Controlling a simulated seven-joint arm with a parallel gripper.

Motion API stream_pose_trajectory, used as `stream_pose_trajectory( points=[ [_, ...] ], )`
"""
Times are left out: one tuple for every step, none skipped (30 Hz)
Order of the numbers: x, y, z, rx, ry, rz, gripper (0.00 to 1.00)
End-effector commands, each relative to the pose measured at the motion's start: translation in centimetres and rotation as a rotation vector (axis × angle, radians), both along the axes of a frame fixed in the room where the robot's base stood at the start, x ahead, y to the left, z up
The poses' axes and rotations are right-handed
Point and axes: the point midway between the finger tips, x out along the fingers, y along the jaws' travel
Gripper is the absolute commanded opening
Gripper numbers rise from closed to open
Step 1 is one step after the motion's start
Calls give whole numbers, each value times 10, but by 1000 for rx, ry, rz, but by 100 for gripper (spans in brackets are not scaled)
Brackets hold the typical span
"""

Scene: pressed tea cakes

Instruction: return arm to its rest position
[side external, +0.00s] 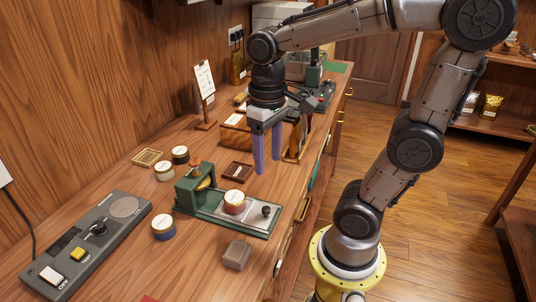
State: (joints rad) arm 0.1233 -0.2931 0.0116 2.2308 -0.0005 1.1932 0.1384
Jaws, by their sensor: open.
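My gripper (268,150) hangs from my arm with its two purple fingers pointing down. The fingers are apart and nothing shows between them. It is above the wooden counter (105,195), over the area behind the green press (193,188). I cannot tell its exact height over the counter. A round tin with a pale lid (234,202) sits on the green press's base, beside a metal plate with a black knob.
A grey control panel (85,250) lies at the front left. Small tins (164,227) and a square block (236,254) stand around the press. A wooden box (236,135) and a card stand (205,90) are behind. The floor (430,200) right of the counter is clear.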

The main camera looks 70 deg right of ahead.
Motion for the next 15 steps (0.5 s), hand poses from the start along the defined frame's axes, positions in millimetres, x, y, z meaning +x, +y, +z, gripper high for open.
stream_pose_trajectory(
  points=[
    [0, 0, 0, 0, 0, 0, 58],
    [0, 0, 0, 0, 0, 0, 58],
    [0, 0, 0, 0, 0, 0, 58],
    [0, 0, 0, 0, 0, 0, 58],
    [0, 0, 0, 0, 0, 0, 58],
    [0, 0, 0, 0, 0, 0, 58],
    [0, 1, 0, 0, -1, 3, 58],
    [0, 1, 1, -1, -7, 5, 58],
    [-1, 2, 4, -2, -20, 11, 58],
    [-3, 4, 6, -3, -32, 16, 58],
    [-6, 5, 9, -6, -48, 22, 58],
    [-11, 8, 11, -8, -72, 32, 58],
    [-15, 10, 13, -10, -96, 42, 58],
    [-19, 12, 15, -12, -124, 55, 58],
    [-24, 14, 17, -16, -165, 73, 58]
  ],
)
